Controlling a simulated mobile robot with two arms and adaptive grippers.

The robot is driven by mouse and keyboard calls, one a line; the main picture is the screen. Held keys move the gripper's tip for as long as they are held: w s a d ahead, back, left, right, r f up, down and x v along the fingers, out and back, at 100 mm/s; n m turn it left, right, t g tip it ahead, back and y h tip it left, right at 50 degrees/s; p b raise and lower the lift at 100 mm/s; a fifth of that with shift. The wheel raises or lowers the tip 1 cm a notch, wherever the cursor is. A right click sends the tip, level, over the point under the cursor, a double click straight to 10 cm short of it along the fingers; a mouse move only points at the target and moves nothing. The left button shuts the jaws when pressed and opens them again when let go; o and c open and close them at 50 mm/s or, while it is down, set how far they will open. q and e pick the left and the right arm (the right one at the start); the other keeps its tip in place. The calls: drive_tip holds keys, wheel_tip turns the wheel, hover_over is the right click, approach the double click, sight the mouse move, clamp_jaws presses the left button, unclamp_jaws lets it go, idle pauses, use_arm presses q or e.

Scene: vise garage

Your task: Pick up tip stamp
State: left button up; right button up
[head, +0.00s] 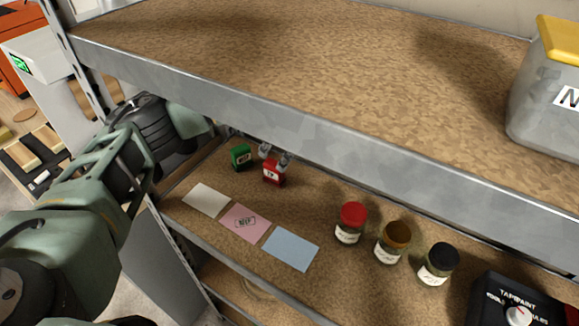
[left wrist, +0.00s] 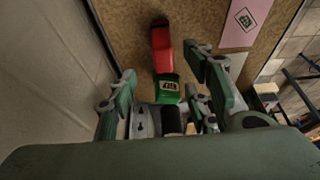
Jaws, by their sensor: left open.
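A small green stamp (head: 241,155) and a small red stamp (head: 273,172) stand close together on the lower shelf. Each has a pale label too small to read, so I cannot tell which is the tip stamp. My left gripper (head: 275,156) is open; its grey fingertips show just above the red stamp, and the rest is hidden behind the upper shelf's edge. In the left wrist view the green stamp (left wrist: 167,88) and the red stamp (left wrist: 162,45) line up between and beyond the open fingers of the left gripper (left wrist: 161,64). Nothing is gripped. My right gripper is not in view.
White (head: 206,200), pink (head: 245,223) and blue (head: 291,249) sheets lie in front of the stamps; the pink one bears a print. Jars with red (head: 354,212), brown (head: 397,234) and black (head: 443,255) lids stand right. The upper shelf's metal edge (head: 330,150) overhangs.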

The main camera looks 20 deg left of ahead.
sight(275, 163)
use_arm(q)
drive_tip(key=shift+x, duration=1)
drive_tip(key=shift+s+a+f+p, duration=0.1)
drive_tip(key=shift+a+f+p, duration=0.1)
drive_tip(key=shift+p, duration=0.2)
drive_tip(key=shift+s+a+f+p, duration=0.1)
drive_tip(key=shift+a+f+p, duration=0.05)
drive_tip(key=shift+f+p, duration=0.2)
drive_tip(key=p+x, duration=0.1)
drive_tip(key=x, duration=0.2)
drive_tip(key=shift+s+f+p, duration=0.1)
drive_tip(key=shift+f+p, duration=0.2)
drive_tip(key=shift+f, duration=0.35)
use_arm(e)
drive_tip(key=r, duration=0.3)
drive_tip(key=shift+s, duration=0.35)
use_arm(q)
drive_tip(key=shift+c, duration=0.3)
drive_tip(key=shift+c, duration=0.9)
clamp_jaws()
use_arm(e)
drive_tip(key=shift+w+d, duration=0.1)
